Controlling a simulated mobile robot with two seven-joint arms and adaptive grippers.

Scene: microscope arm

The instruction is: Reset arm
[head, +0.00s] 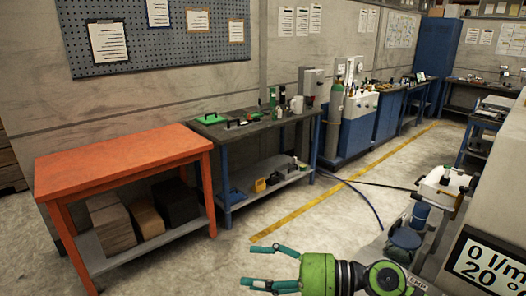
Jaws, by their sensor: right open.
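My right gripper (262,266) is at the bottom middle of the head view, over the concrete floor. Its green body joins the arm at the lower right, and its teal fingers point left. The fingers are spread apart with nothing between them. It touches no bench. My left gripper is not in view. I cannot make out a microscope arm in this view.
An orange table (120,158) with boxes on its lower shelf stands at the left. A dark workbench (256,128) with tools stands beside it along the wall. A white box (445,188) with bottles is at the right. The floor around the yellow line (330,193) is mostly clear.

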